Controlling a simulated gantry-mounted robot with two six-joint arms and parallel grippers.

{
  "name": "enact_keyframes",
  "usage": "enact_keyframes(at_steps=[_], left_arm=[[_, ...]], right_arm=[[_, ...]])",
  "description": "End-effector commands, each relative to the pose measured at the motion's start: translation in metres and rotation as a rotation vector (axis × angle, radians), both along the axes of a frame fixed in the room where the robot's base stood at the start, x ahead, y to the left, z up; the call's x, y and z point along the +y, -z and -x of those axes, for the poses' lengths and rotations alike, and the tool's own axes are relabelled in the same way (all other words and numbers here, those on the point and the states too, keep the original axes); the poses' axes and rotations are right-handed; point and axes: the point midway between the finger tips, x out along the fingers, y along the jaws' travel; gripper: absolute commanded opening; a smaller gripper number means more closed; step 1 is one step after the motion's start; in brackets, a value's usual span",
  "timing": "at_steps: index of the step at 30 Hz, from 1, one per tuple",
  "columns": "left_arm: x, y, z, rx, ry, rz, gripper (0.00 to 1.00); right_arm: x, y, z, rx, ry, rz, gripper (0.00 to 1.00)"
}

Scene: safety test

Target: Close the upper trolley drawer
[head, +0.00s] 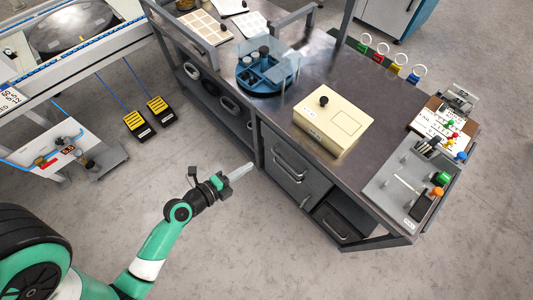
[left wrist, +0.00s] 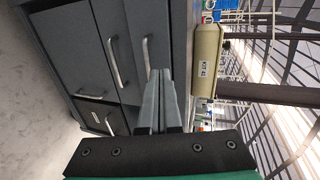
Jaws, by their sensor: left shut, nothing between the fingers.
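The trolley (head: 345,172) stands right of centre in the head view, with grey drawer fronts facing my arm. The upper drawer (head: 283,143) has a bar handle just below the worktop; its front also shows in the left wrist view (left wrist: 165,30), turned on its side. I cannot tell whether it is fully flush or stands out slightly. My left gripper (head: 240,172) is shut and empty, pointing at the drawer fronts from the left. In the left wrist view its fingers (left wrist: 162,100) overlap the front near the handle; contact cannot be told. My right gripper is out of view.
A cream box (head: 325,120) and a blue round carrier (head: 268,72) stand on the worktop. A lower drawer (head: 337,222) sits under the front corner. Yellow-black pedals (head: 138,124) lie on the floor at left. The floor around my arm is clear.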

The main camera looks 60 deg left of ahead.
Motion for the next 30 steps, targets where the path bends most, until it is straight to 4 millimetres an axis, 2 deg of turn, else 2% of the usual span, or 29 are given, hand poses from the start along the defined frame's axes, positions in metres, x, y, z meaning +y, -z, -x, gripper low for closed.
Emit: enact_keyframes(at_steps=[1,8,11,21,24,30], left_arm=[[-0.002,0.002,0.001,-0.01,-0.001,-0.002,0.0],[0.001,0.0,-0.01,-0.013,-0.002,-0.003,0.0],[0.002,0.004,-0.025,-0.012,0.0,-0.003,0.0],[0.013,0.028,-0.095,-0.013,-0.001,-0.002,0.0],[0.015,0.027,-0.112,-0.012,-0.001,-0.003,0.0],[0.018,0.028,-0.132,-0.011,-0.002,-0.003,0.0]], right_arm=[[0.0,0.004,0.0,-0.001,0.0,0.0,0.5],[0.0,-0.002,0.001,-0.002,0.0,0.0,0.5],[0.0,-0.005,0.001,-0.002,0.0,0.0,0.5],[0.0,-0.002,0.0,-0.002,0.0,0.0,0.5],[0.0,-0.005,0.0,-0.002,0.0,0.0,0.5],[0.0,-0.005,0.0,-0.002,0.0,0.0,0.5]])
